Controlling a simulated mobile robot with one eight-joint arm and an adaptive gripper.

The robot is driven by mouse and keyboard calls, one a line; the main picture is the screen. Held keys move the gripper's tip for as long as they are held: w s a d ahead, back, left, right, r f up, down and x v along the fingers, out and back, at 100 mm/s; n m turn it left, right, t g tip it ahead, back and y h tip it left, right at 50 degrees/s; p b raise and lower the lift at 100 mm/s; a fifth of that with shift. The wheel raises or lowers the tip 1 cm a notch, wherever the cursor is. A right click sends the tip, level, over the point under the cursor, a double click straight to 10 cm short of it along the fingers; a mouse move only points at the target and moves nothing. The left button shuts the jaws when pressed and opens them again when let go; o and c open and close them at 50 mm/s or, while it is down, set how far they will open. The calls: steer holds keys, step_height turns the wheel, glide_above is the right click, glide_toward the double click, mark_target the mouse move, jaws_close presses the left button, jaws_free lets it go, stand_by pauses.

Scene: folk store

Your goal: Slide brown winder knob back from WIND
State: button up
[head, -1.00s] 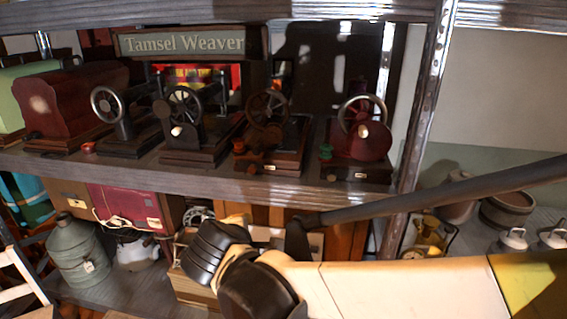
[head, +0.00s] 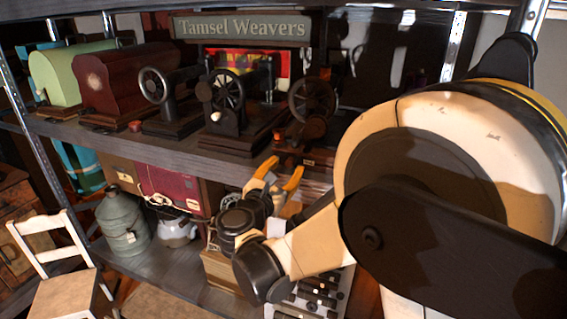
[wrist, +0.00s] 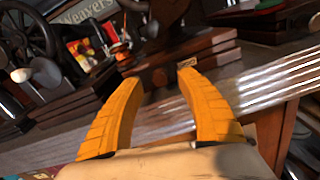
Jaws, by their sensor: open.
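A dark sewing machine with a brown wheel (head: 312,99) stands on the shelf on a wooden base (head: 318,157). Small brown knob-like parts show low at its front left, but I cannot tell which is the winder knob. In the wrist view a small reddish-brown part (wrist: 119,47) shows beyond the left finger, beside the wooden base (wrist: 203,48). No WIND marking is readable. My gripper (head: 279,174) has orange fingers, spread and empty, in front of the shelf edge below this machine. In the wrist view my gripper (wrist: 160,82) points at the base's front.
Another machine with a spoked wheel (head: 228,92) stands to the left, with a red-brown case (head: 112,83) farther left. The shelf edge (head: 200,153) runs below them. My arm hides the right part of the shelf. A white chair (head: 45,240) stands lower left.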

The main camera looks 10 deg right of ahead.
mark_target(277, 169)
steer(key=shift+x, duration=1.6)
jaws_close()
steer(key=w+a, duration=0.2)
steer(key=a, duration=0.1)
steer(key=shift+b, duration=0.3)
steer(key=shift+r, duration=0.1)
jaws_free()
steer(key=shift+w+a, duration=0.1)
steer(key=shift+w, duration=0.05)
